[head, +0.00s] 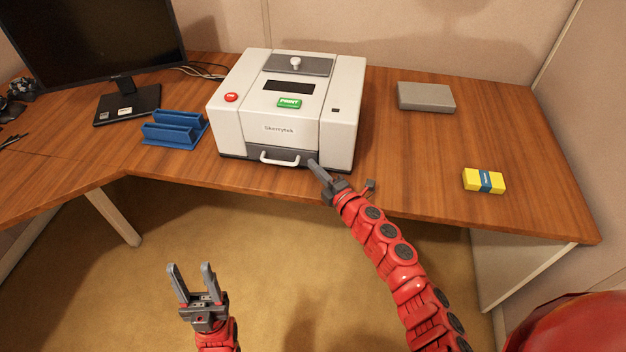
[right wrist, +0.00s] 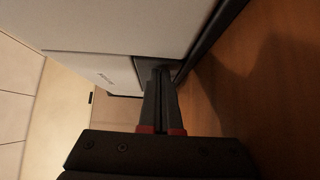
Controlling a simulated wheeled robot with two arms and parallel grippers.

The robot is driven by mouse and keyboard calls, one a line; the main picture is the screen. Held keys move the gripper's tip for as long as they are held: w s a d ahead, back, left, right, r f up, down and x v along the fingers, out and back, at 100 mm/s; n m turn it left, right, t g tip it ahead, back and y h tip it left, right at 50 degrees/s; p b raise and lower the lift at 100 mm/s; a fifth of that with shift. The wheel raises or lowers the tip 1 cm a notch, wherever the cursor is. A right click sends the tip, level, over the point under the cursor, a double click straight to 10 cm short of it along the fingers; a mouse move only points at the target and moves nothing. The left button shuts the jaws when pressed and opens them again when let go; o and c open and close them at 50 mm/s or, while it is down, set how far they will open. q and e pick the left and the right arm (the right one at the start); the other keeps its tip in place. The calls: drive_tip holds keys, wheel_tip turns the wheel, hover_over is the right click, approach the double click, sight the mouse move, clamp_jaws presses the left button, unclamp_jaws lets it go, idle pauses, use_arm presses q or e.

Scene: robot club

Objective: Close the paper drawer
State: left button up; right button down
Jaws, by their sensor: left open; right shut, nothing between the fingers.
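The paper drawer (head: 291,154) is the dark grey front low on the white printer (head: 338,130), with a white handle (head: 280,160). It looks close to flush with the printer; a small gap cannot be ruled out. My right gripper (head: 314,165) is shut and empty, its tips at the right end of the drawer front, right of the handle. In the right wrist view the shut fingers (right wrist: 161,75) reach the dark drawer front (right wrist: 148,68); contact is likely but not certain. My left gripper (head: 189,267) is open and empty, in front of the desk.
The printer stands on a wooden desk (head: 420,150). A blue holder (head: 172,131) and a monitor (head: 85,40) are to its left. A grey box (head: 426,97) and a yellow pack with a blue band (head: 470,180) lie to its right. The desk's front edge runs below the drawer.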

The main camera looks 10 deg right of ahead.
drive_tip(key=shift+w+d+r, duration=0.1)
drive_tip(key=shift+d+r, duration=0.05)
drive_tip(key=shift+r, duration=0.15)
